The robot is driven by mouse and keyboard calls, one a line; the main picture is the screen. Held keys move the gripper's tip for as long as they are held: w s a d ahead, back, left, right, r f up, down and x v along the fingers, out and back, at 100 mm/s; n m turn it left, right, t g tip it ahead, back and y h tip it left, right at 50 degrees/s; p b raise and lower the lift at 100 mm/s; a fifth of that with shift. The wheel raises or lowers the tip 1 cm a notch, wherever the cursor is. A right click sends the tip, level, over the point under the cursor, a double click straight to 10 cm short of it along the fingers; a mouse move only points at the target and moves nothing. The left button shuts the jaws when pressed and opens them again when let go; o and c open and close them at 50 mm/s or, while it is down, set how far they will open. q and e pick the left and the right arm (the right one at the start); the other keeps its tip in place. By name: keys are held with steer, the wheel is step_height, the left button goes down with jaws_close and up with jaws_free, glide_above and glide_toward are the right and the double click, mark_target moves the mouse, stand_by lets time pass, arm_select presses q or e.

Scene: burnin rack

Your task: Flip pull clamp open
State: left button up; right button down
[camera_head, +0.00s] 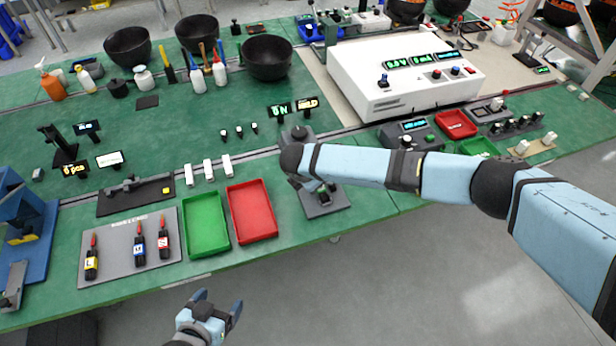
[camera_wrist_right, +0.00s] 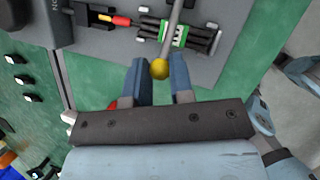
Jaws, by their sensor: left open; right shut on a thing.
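The pull clamp's grey lever (camera_wrist_right: 173,25) ends in a yellow ball knob (camera_wrist_right: 160,69), seen in the right wrist view. My right gripper (camera_wrist_right: 160,72) has its blue fingers on either side of the knob, shut on it. The grey fixture plate (camera_wrist_right: 95,35) carries a green block with dark ribbed sides (camera_wrist_right: 165,34) and a red-and-yellow tip beside it. In the head view the fixture (camera_head: 325,207) sits at the bench's front edge, mostly hidden by my right arm. My left gripper (camera_head: 217,312) is open and empty, in front of the bench.
A green tray (camera_head: 205,224) and a red tray (camera_head: 251,212) lie left of the fixture. A grey board (camera_head: 112,262) with three tools is further left. Three white blocks (camera_head: 208,168) stand behind the trays. A white instrument box (camera_head: 400,78) is behind. The floor in front is clear.

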steer(key=shift+w+d+r+g+y+p, duration=0.2)
steer(key=shift+d+r+g+y+p, duration=0.35)
steer(key=shift+y, duration=0.55)
steer(key=c, duration=1)
jaws_free()
steer(key=shift+r, duration=0.1)
steer(key=v, duration=1.3)
steer(key=shift+s+r+b, duration=0.3)
steer(key=shift+r+b, duration=0.05)
steer(key=shift+b, duration=0.05)
